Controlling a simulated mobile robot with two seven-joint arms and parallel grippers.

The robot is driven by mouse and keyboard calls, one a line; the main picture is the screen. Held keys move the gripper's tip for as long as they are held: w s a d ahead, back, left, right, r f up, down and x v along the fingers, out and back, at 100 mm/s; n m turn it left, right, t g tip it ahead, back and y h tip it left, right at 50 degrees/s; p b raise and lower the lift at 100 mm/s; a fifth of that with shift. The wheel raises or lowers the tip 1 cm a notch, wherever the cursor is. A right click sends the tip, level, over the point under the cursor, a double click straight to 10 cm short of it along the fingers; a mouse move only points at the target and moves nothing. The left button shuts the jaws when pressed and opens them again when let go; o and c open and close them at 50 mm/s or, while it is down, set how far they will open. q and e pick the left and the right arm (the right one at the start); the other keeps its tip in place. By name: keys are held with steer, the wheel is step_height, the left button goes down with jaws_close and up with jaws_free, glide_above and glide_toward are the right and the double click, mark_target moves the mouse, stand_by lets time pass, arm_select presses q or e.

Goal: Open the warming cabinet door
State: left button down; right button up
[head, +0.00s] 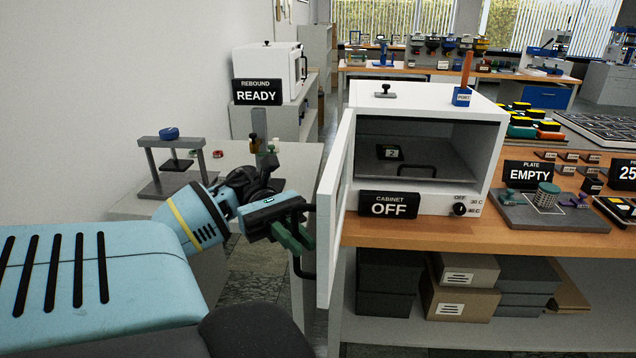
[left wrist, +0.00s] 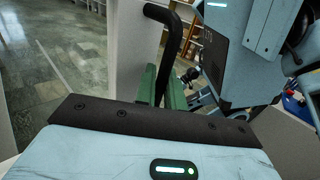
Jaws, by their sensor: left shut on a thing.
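The white warming cabinet (head: 487,160) stands on the wooden bench in the head view. Its door (head: 338,205) is swung wide open to the left, and the dark inside shows. A black bar handle (head: 309,262) is on the door's outer face. My left gripper (head: 300,238), with green fingers, is shut on the handle. In the left wrist view the black handle (left wrist: 172,40) rises from between the green fingers (left wrist: 160,88). My right gripper is not in view.
A sign (head: 389,205) reading CABINET OFF and a dial (head: 459,209) are at the cabinet's front. Inside lies a dark block marked 2 (head: 389,153). A grey stand (head: 172,180) is on the white table to the left. Boxes (head: 462,304) fill the shelf below.

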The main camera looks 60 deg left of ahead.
arm_select(q)
steer(key=shift+s+a+f, duration=0.1)
steer(key=shift+s+a, duration=0.65)
steer(key=shift+a, duration=0.25)
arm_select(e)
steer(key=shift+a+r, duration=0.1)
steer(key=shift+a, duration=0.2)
arm_select(q)
steer(key=c, duration=1.9)
jaws_free()
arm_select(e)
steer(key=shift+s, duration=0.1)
arm_select(q)
steer(key=a+b, duration=0.2)
steer(key=a, duration=0.5)
steer(key=shift+a, duration=0.4)
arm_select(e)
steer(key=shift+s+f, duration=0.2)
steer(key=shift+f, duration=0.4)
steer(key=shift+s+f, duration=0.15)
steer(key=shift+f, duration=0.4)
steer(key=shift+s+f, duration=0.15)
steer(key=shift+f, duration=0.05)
